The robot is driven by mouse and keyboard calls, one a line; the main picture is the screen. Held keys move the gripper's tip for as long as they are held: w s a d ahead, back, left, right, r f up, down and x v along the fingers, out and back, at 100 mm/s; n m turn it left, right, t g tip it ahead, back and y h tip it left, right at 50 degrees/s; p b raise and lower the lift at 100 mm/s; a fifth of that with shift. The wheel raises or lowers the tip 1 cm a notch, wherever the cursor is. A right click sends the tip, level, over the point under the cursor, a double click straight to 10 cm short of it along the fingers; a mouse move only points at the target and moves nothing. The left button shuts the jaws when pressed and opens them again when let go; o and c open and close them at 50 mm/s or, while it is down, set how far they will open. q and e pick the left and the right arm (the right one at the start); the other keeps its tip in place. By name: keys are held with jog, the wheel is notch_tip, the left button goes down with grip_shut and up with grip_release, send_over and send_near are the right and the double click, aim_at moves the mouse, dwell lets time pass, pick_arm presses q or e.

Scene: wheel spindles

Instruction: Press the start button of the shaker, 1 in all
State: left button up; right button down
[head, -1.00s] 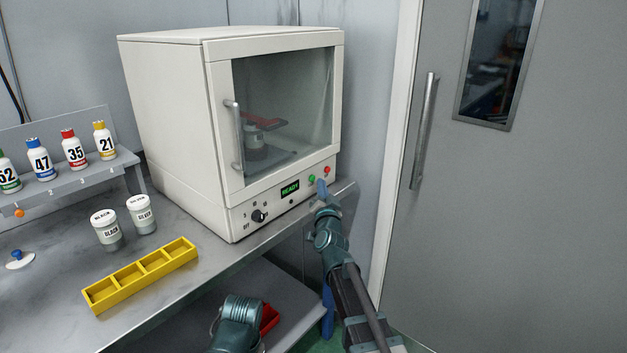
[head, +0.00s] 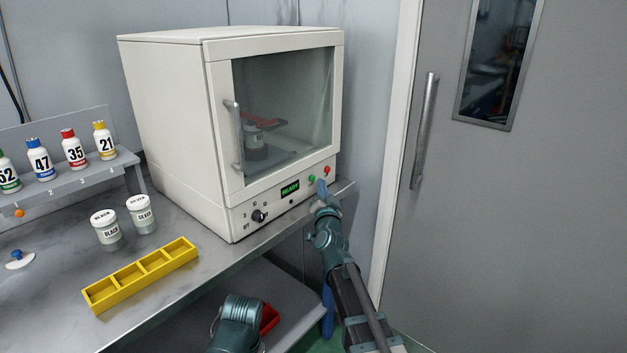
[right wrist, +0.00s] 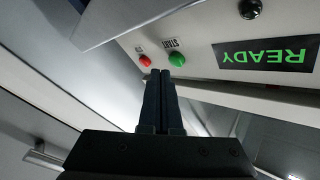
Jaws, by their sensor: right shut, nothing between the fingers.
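The shaker (head: 165,120) is a white cabinet with a glass door, shut, on the metal bench. Its front panel has a lit READY display (head: 290,189), a green start button (head: 312,180) and a red button (head: 327,170). In the right wrist view the green button (right wrist: 177,59) is labelled START, and the red button (right wrist: 145,60) is beside it. My right gripper (head: 321,186) is shut and empty, its tips just in front of the panel near the green button. In the right wrist view the fingertips (right wrist: 160,72) appear close below it; contact cannot be told. The left gripper is not visible.
A yellow tray (head: 111,297) with empty compartments and two white-lidded jars (head: 107,240) stand on the bench left of the shaker. A rack (head: 75,181) with several numbered bottles is further left. A grey door (head: 500,230) is at the right.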

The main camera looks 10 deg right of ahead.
jog(key=shift+w, duration=0.1)
jog(key=shift+w+a, duration=0.25)
jog(key=shift+w+a, duration=0.3)
jog(key=shift+w, duration=0.05)
dwell(0.9)
dwell(0.3)
jog(key=shift+s+d, duration=0.55)
jog(key=shift+s, duration=0.15)
jog(key=shift+s+d, duration=0.8)
jog(key=shift+s, duration=0.2)
jog(key=shift+s+d, duration=0.75)
jog(key=shift+s, duration=0.25)
